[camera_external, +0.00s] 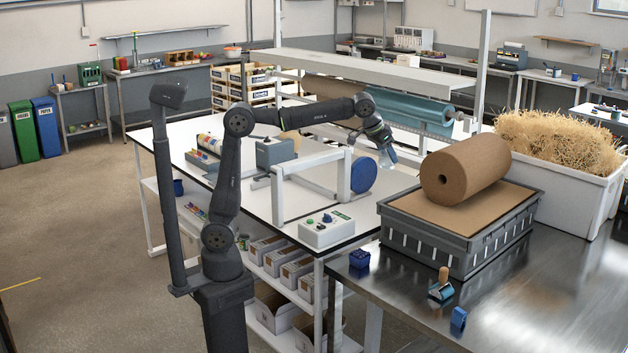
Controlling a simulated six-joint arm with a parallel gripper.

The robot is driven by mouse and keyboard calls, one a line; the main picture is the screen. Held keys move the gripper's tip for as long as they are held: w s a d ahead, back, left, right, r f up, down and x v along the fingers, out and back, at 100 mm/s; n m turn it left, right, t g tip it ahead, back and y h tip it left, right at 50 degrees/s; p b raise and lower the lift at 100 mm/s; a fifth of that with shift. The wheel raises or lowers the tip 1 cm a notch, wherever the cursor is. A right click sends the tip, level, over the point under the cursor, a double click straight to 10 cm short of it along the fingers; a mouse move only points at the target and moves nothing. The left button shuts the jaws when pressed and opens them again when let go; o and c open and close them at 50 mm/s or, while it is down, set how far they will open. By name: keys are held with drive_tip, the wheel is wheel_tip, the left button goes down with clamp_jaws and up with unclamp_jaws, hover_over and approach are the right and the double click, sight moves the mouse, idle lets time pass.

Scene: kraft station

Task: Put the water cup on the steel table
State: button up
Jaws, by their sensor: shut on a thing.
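My gripper (385,147) is over the right part of the white table, at the end of my outstretched arm. It points down and is shut on the water cup (386,160), a small, clear, pale shape at its tips. The fingers and the cup are tiny here, so the exact grip and the cup's contents cannot be told. A blue round disc stands just left of the cup. The steel table (570,290) fills the lower right, nearer the camera, apart from the gripper.
On the steel table stand a grey crate (420,243) with a brown paper roll (466,168), a white bin of straw (572,192), a stamp-like tool (441,286) and small blue items (458,318). Its front right is bare. A white frame and control box (327,229) stand on the white table (250,203).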

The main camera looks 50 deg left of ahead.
drive_tip(key=s+d+m+g+h, duration=0.2)
drive_tip(key=s+d+m, duration=0.4)
drive_tip(key=s+d, duration=1.6)
hover_over(397, 281)
wheel_tip(397, 281, down, 28)
drive_tip(key=shift+r, duration=0.15)
drive_tip(key=shift+w+f, duration=0.1)
drive_tip(key=shift+f, duration=1.9)
drive_tip(key=shift+f, duration=0.2)
drive_tip(key=o, duration=1)
drive_tip(key=shift+o, duration=0.2)
drive_tip(key=shift+r, duration=0.1)
